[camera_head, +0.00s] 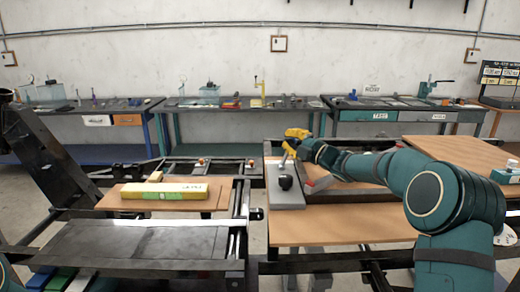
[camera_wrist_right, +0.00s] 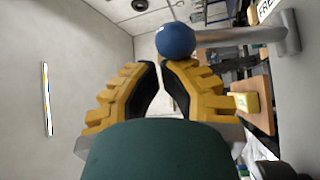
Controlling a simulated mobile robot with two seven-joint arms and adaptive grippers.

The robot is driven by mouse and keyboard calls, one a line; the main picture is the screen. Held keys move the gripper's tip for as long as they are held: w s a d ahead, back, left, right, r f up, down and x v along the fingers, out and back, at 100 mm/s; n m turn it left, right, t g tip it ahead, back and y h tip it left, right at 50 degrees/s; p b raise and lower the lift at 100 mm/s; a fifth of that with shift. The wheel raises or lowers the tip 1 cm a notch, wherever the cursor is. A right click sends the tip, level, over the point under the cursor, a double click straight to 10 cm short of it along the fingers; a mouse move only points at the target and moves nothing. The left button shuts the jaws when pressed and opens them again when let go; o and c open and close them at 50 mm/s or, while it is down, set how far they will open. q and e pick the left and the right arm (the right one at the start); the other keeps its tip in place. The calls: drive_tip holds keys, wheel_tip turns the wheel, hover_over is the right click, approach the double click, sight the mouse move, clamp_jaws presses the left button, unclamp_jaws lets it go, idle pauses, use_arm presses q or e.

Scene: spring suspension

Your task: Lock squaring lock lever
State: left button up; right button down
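The lock lever is a grey metal rod (camera_wrist_right: 265,38) with a round blue knob (camera_wrist_right: 175,40), both seen in the wrist view. The knob is just beyond the tip of the right-hand finger and overlaps it in the picture; I cannot tell whether they touch. My right gripper (camera_wrist_right: 159,64) has its yellow fingers drawn together, with a thin slit between them and nothing visible inside. In the head view my right gripper (camera_head: 293,138) is above the far part of a grey plate (camera_head: 287,200). A black knob (camera_head: 285,183) is on that plate. My left gripper is out of view.
Part of a white label (camera_wrist_right: 268,8) reading "FRE" shows by the lever. Workbenches (camera_head: 240,103) line the back wall.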

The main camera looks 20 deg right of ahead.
drive_tip(key=shift+s+d+f, duration=0.1)
drive_tip(key=shift+d+f, duration=0.05)
drive_tip(key=shift+d, duration=0.3)
drive_tip(key=shift+s+d+f, duration=0.1)
drive_tip(key=shift+d, duration=0.3)
drive_tip(key=s, duration=0.3)
drive_tip(key=s+f, duration=0.1)
drive_tip(key=s, duration=0.4)
drive_tip(key=shift+s+a+f+b, duration=0.1)
drive_tip(key=shift+s+f+b, duration=0.2)
drive_tip(key=shift+s+f, duration=0.3)
